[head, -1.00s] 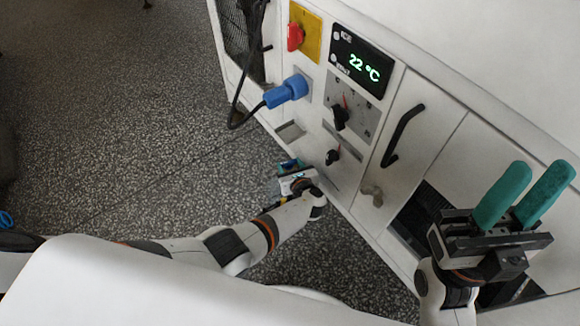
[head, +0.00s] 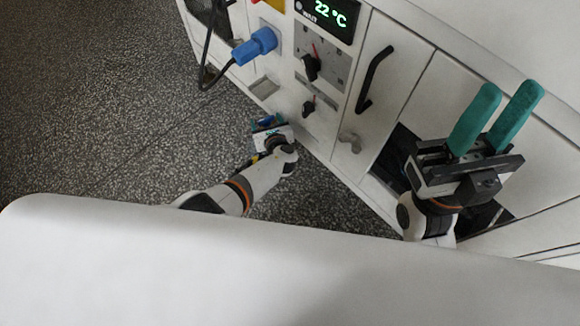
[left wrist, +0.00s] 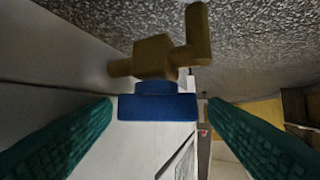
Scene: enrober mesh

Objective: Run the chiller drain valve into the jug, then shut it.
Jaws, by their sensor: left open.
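The drain valve (left wrist: 165,58), a brass body with a side spout, shows in the left wrist view. Its blue handle (left wrist: 157,107) lies between the green fingers of my left gripper (left wrist: 158,112), with gaps at both sides. My left gripper is open; in the head view (head: 264,124) it is low beside the cabinet's front, where its fingers and the valve are too small to tell apart. My right gripper (head: 508,96) is open and empty, fingers pointing up, in front of the cabinet's right part. I cannot make out the jug in either view.
The white cabinet (head: 310,127) carries a display reading 22 °C (head: 328,14), black knobs (head: 311,67), a blue plug (head: 256,46) with a black cable, a black door handle (head: 375,80) and a grey latch (head: 350,142). Speckled floor (head: 120,110) at left is clear.

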